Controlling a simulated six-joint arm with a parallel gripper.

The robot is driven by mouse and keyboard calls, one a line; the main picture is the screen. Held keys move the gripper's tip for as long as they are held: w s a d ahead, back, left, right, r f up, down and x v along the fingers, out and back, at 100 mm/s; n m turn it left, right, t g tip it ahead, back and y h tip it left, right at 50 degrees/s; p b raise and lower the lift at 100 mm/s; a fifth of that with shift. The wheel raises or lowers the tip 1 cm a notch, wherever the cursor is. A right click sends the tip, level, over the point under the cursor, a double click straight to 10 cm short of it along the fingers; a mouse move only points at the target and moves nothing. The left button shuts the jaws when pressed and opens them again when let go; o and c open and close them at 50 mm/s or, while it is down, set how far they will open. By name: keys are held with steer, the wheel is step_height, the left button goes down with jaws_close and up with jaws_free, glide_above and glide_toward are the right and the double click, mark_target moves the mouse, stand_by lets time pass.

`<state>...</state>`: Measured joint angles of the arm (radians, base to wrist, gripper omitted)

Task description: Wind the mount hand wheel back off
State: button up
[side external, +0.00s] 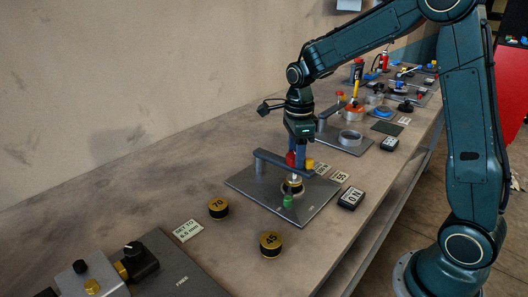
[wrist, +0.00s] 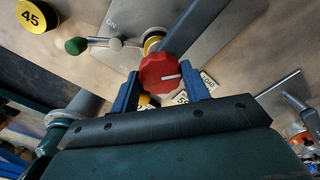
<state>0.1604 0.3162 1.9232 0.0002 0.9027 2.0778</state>
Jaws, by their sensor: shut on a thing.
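The mount hand wheel (wrist: 158,73) is a red, lobed knob with a white mark line, seen close in the wrist view. In the side view the red wheel (side external: 290,158) shows partly, on the grey bar (side external: 270,158) over the metal plate (side external: 250,186). My gripper (wrist: 160,88) comes down from above, with one blue finger on each side of the wheel, shut on it. A gold-rimmed piece (wrist: 153,42) sits under the bar beside the wheel. A lever with a green knob (side external: 288,201) stands by it, near an "ON" mark on the plate.
Black-and-gold discs marked 70 (side external: 218,208) and 45 (side external: 270,243) lie on the bench left and in front of the plate. A black display (side external: 350,198) and label cards lie to its right. Another station with a ring (side external: 350,138) stands behind.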

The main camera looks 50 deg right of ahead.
steer(key=o, duration=1)
steer(key=shift+r, duration=0.15)
step_height(320, 180, up, 14)
steer(key=shift+f, duration=0.2)
